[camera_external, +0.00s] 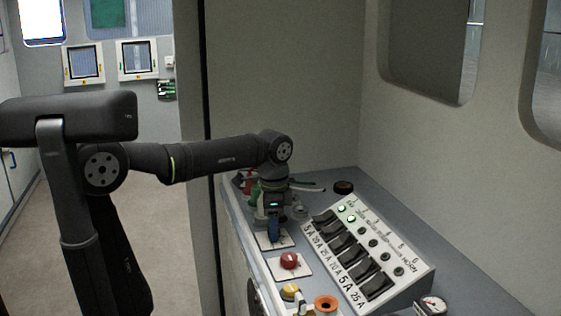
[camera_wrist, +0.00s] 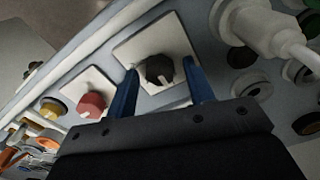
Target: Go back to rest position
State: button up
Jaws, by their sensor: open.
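My gripper (camera_wrist: 163,92) is open, with its two blue fingers on either side of a black rotary knob (camera_wrist: 159,70) on a white square plate in the wrist view. I cannot tell whether the fingers touch the knob. In the external view my gripper (camera_external: 273,236) points down over the same plate (camera_external: 266,243), and the knob is hidden behind it. My arm reaches out from the left to the console.
A red knob (camera_external: 289,260) sits beside the gripper, with a yellow button (camera_external: 290,291) and an orange ring (camera_external: 326,304) nearer. A sloped switch panel (camera_external: 400,262) with several black rockers and two lit green lamps stands to the right. A wall rises behind.

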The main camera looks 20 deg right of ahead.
jog(key=m, duration=0.4)
dwell(0.3)
